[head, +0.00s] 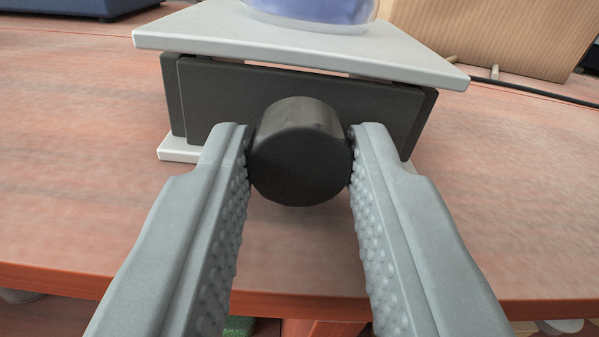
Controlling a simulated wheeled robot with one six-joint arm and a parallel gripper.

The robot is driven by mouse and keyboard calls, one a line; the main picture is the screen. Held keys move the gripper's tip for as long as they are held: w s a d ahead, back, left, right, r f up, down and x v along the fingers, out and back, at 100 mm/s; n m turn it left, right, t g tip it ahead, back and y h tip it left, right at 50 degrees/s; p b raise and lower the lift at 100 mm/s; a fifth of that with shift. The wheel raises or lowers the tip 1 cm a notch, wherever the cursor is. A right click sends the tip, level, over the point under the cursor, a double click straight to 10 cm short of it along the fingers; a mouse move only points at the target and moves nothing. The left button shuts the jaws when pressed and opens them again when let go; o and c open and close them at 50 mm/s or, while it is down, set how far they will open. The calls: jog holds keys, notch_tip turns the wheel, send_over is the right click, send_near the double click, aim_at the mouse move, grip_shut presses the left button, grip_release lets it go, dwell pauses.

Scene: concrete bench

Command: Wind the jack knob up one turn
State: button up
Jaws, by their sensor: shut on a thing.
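The jack knob (301,165) is a dark cylinder that sticks out from the front of the jack, in the middle of the head view. The jack has a dark body (215,105) between a light grey top plate (290,45) and a light base plate (178,150). My gripper (300,150) is shut on the knob, with one studded grey finger on its left side and one on its right. The knob's face shows no clear mark, so its turn angle cannot be read. The knob hides the middle of the jack body.
A clear vessel with blue liquid (310,10) stands on the top plate, cut off by the frame. A tan box (495,30) and a black cable (530,91) are behind right. A dark blue object (60,8) is at the back left. The reddish bench (80,130) is clear beside the jack.

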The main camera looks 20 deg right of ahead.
jog(key=m, duration=0.4)
jog(key=shift+m, duration=0.4)
jog(key=o, duration=1)
jog(key=shift+s, duration=0.1)
jog(key=v, duration=1.7)
